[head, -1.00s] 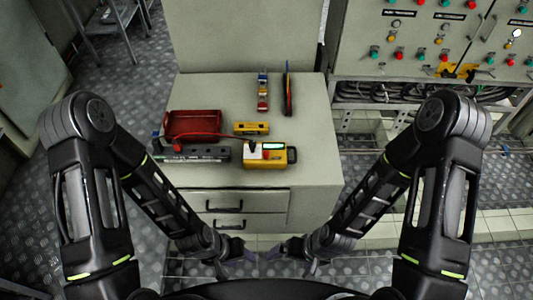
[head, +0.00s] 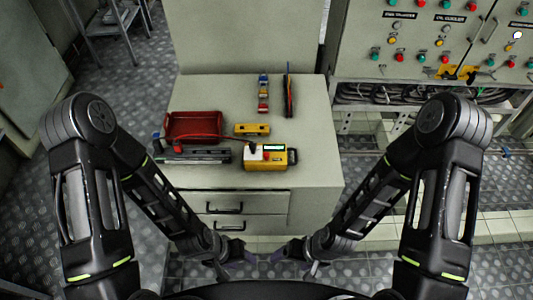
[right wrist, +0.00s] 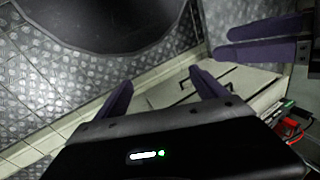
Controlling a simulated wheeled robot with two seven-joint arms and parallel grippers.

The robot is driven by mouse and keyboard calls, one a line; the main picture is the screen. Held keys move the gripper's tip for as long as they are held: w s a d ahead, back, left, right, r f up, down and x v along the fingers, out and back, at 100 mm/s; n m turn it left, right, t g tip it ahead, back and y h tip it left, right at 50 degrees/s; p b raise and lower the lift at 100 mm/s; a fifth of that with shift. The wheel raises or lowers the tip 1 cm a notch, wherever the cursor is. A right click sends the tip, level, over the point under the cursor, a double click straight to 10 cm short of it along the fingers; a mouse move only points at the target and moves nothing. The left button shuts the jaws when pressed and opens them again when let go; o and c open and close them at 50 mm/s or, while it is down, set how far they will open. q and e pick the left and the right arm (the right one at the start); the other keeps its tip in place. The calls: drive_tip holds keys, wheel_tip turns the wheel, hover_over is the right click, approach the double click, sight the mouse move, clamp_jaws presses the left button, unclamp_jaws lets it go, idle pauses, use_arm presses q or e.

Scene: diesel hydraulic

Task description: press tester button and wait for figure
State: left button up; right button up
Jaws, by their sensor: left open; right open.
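The yellow tester (head: 280,160) lies near the front right of the grey cabinet top. It has a white panel, a red button (head: 266,156) and a small display (head: 274,147), too small to read. A red lead (head: 215,136) runs to its left end, where a black plug stands. My left gripper (head: 243,259) is open and empty, low in front of the cabinet drawers. My right gripper (head: 287,257) is open and empty beside it; its purple fingers stand apart in the right wrist view (right wrist: 160,90). Both are well short of the tester and touch nothing.
A red tray (head: 193,126), a dark grey bar (head: 195,157), a small yellow block (head: 252,129) and upright coloured items (head: 263,92) share the cabinet top (head: 315,120). Its right side is clear. A control panel (head: 425,40) stands at the back right.

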clamp_jaws()
idle(0.7)
idle(0.6)
